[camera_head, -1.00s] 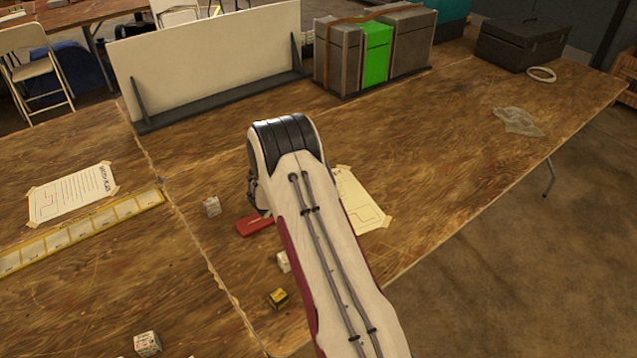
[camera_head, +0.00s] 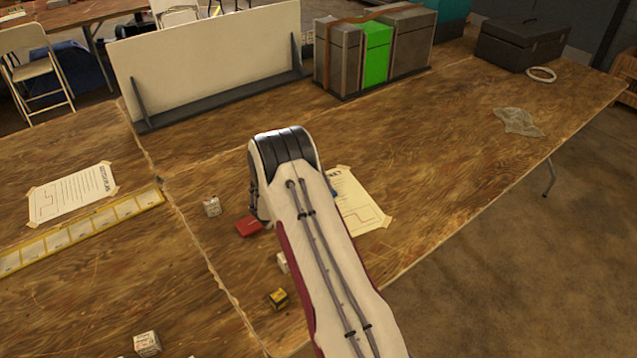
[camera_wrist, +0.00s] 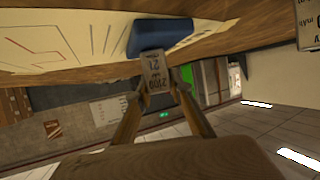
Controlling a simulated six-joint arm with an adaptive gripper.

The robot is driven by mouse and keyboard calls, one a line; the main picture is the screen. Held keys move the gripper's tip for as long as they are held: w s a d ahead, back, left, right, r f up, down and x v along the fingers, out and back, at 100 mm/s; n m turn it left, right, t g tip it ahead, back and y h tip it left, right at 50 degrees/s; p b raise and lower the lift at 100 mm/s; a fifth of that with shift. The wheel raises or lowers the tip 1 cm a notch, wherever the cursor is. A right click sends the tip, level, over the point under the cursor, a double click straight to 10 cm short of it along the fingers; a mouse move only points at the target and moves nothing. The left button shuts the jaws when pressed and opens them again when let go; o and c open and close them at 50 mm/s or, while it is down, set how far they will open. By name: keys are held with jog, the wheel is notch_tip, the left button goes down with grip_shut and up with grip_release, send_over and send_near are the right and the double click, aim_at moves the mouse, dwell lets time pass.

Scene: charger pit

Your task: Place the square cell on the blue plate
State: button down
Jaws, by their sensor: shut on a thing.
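In the wrist view my gripper (camera_wrist: 160,86) is shut on the square cell (camera_wrist: 154,70), a pale block with dark printed characters. The blue plate (camera_wrist: 162,36) is just beyond the cell, on the wooden table. The cell overlaps the plate's near edge in the picture; I cannot tell whether they touch. In the head view my arm hides my gripper, the held cell and most or all of the blue plate.
A red plate (camera_head: 248,226) lies left of my arm, partly covered by it. Small white blocks (camera_head: 211,206) (camera_head: 148,343) and a yellow-black block (camera_head: 277,298) stand nearby. A taped paper (camera_head: 358,205) lies right of my arm. The right-hand tabletop is mostly clear.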

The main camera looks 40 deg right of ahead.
jog(key=shift+f, duration=0.1)
jog(key=c, duration=1.8)
grip_release()
jog(key=v, duration=1.2)
jog(key=shift+w+r, duration=0.15)
jog(key=shift+r, duration=0.1)
